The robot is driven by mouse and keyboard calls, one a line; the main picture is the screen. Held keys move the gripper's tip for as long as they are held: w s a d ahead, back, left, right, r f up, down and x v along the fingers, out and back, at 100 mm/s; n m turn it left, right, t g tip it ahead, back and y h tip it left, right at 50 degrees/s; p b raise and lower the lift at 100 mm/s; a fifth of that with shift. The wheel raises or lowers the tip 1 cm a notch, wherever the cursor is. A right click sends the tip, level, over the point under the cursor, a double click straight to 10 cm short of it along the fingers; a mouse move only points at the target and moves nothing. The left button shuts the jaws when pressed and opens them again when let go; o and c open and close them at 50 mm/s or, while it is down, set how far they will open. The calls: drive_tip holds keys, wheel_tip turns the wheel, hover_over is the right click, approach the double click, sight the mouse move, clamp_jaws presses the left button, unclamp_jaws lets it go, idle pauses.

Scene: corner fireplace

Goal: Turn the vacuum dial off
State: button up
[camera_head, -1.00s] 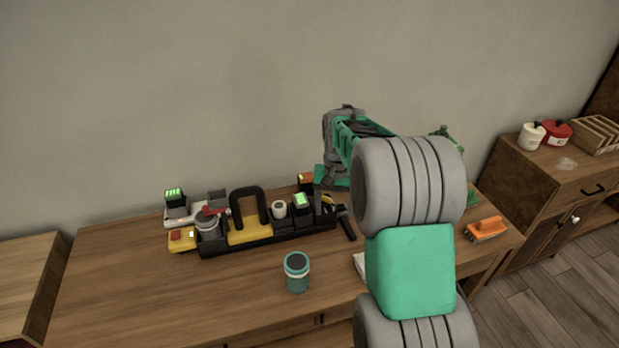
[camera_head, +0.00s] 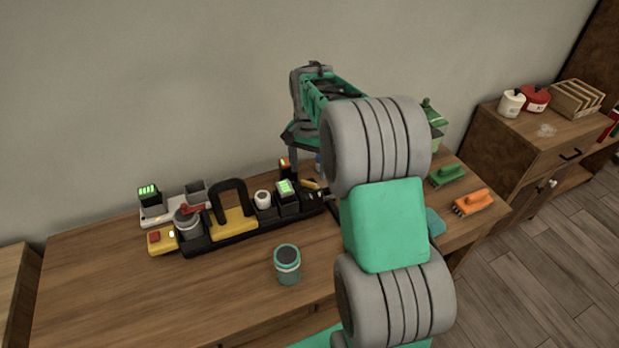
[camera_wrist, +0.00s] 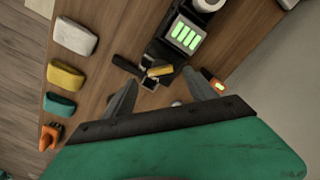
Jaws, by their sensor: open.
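No vacuum or dial can be made out for certain. A black and yellow caddy (camera_head: 235,221) with a tall black handle stands on the workbench. At its right end is a dark device with a green-lit face (camera_head: 287,188); this also shows in the wrist view (camera_wrist: 185,37). A small dark block with an orange-green light (camera_head: 285,165) stands behind that end; it shows near my right finger in the wrist view (camera_wrist: 216,86). My gripper (camera_wrist: 160,96) is open and empty, its fingers apart above a yellow-handled tool (camera_wrist: 159,71). In the head view my arm hides part of the area.
A teal jar (camera_head: 287,265) stands in front of the caddy. Green (camera_head: 447,175) and orange (camera_head: 474,202) brushes lie at the bench's right. The wrist view shows white (camera_wrist: 73,36), yellow (camera_wrist: 65,76) and teal (camera_wrist: 59,105) sponges. The bench's front left (camera_head: 130,295) is clear.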

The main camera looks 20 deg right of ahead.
sight(309, 183)
wheel_tip(309, 183, down, 5)
drive_tip(key=shift+r, duration=0.1)
drive_tip(key=shift+c, duration=0.4)
drive_tip(key=c, duration=1.2)
drive_tip(key=shift+d, duration=0.2)
drive_tip(key=shift+c, duration=0.5)
drive_tip(key=shift+a, duration=0.1)
